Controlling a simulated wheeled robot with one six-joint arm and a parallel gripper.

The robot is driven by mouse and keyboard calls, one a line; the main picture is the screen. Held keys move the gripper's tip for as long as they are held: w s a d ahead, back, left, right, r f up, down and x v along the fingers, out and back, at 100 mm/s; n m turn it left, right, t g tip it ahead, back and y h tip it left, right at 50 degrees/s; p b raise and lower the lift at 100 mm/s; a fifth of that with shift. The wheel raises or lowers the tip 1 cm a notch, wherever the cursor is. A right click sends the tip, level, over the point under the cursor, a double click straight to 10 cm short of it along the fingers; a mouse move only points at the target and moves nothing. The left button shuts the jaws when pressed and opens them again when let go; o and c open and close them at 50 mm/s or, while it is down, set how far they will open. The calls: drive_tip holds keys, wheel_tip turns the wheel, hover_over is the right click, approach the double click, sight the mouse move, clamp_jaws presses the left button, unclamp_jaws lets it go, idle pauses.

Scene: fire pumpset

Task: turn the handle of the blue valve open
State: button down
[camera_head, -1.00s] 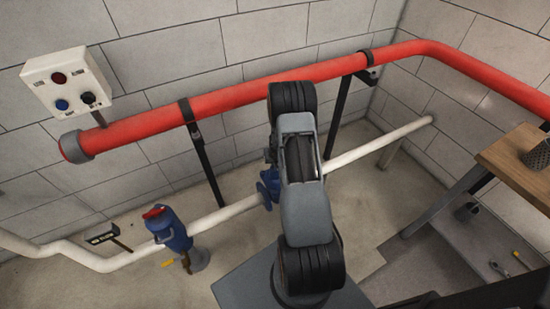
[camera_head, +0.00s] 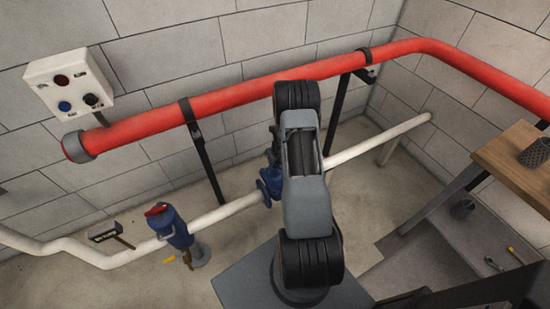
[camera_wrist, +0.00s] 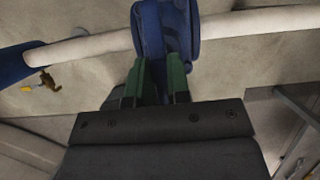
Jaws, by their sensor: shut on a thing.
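The blue valve (camera_head: 266,190) sits on the white pipe (camera_head: 235,210). In the head view my arm covers most of it, and my gripper is hidden behind the arm there. In the wrist view the blue valve (camera_wrist: 180,22) fills the top middle. My gripper (camera_wrist: 158,72) reaches up to it, its two green fingers on either side of a narrow blue part, which looks like the valve's handle (camera_wrist: 154,40). The fingers are shut on this part. How far the handle is turned cannot be told.
A thick red pipe (camera_head: 240,97) runs along the wall above. A wooden table (camera_head: 510,160) stands at right.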

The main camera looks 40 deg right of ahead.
drive_tip(key=shift+s+a+f, duration=0.15)
drive_tip(key=shift+s+f, duration=0.05)
drive_tip(key=c, duration=1.4)
unclamp_jaws()
drive_tip(key=o, duration=0.3)
drive_tip(key=shift+w+r, duration=0.1)
drive_tip(key=shift+r, duration=0.05)
drive_tip(key=shift+r, duration=0.1)
drive_tip(key=p+v, duration=0.4)
drive_tip(key=v, duration=0.9)
drive_tip(key=shift+r+p, duration=0.35)
